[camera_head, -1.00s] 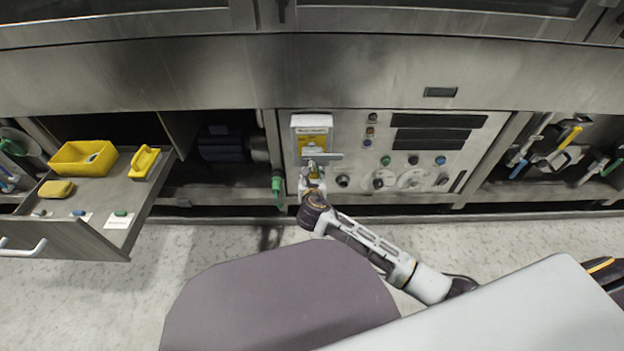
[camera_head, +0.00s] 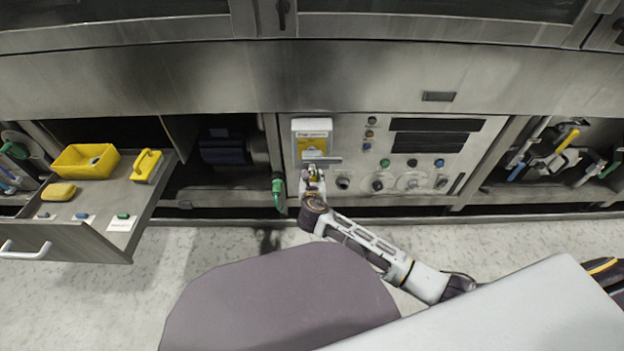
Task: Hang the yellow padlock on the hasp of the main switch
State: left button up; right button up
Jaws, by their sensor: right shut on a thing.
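The main switch (camera_head: 312,128) is a white box with a yellow plate on the front panel, near the middle of the head view. A grey bar at its lower edge (camera_head: 324,160) looks like the hasp. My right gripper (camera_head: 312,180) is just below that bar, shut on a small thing. A small yellowish patch shows between its fingers and is likely the yellow padlock, mostly hidden by the gripper. I cannot tell whether its shackle touches the hasp. My left gripper is not in view.
An open drawer (camera_head: 120,232) at left holds a yellow bin (camera_head: 86,161), a yellow sponge-like block (camera_head: 57,192) and a yellow handled item (camera_head: 146,166). A green-handled hose fitting (camera_head: 278,192) hangs left of the panel. Knobs (camera_head: 377,185) sit to its right. Tools hang far right.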

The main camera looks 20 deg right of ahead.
jog(key=o, duration=1.1)
jog(key=shift+o, duration=0.2)
jog(key=shift+v, duration=1)
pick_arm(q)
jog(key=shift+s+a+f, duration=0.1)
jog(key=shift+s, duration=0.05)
pick_arm(e)
jog(key=v, duration=1)
jog(key=shift+f, duration=0.1)
